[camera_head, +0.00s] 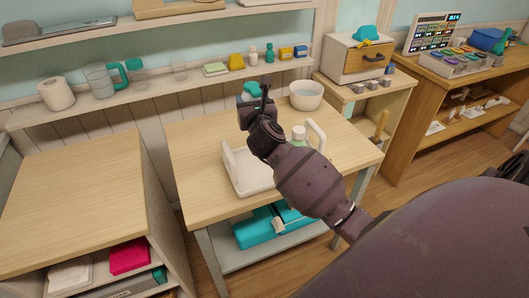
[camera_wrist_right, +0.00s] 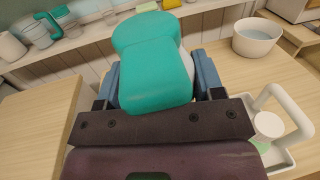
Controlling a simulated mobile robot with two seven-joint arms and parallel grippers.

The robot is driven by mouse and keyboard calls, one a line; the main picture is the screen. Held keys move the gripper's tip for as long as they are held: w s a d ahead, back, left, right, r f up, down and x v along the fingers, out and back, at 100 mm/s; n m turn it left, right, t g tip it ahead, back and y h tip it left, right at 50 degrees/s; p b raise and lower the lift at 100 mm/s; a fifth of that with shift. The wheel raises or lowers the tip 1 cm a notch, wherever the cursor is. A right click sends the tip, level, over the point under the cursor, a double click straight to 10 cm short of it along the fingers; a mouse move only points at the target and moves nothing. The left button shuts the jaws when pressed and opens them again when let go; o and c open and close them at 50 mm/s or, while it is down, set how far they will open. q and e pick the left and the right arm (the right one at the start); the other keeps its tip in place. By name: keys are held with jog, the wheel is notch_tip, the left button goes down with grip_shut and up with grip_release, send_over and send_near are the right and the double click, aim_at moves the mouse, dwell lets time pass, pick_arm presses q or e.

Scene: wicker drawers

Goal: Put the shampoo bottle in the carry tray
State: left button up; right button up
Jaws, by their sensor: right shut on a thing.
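The white carry tray (camera_head: 241,176) with upright end handles stands on the wooden table. A pale green bottle with a white cap (camera_head: 299,132) stands inside its right part, partly hidden by my arm; its cap also shows in the right wrist view (camera_wrist_right: 267,124). My right gripper (camera_head: 255,97) is above the table, behind the tray in the head view. It is shut on a teal, waisted object with a white part (camera_wrist_right: 152,60); I cannot tell whether this is the shampoo bottle. The held object is raised, apart from the tray. My left gripper is not in view.
A white bowl (camera_head: 306,96) stands at the table's back right corner. A wall shelf (camera_head: 150,98) with cups and small items runs behind. Teal boxes (camera_head: 262,228) lie on the table's lower shelf. The table's left part is clear.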

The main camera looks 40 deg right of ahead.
notch_tip(320, 180, down, 18)
jog(key=b, duration=0.6)
jog(key=shift+r, duration=0.15)
jog(key=shift+f, duration=0.35)
jog(key=shift+r, duration=0.2)
jog(key=shift+f, duration=0.25)
jog(key=o, duration=1)
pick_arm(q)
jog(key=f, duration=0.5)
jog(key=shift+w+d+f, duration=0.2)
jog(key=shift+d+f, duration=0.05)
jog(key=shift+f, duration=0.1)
pick_arm(e)
jog(key=shift+o, duration=0.2)
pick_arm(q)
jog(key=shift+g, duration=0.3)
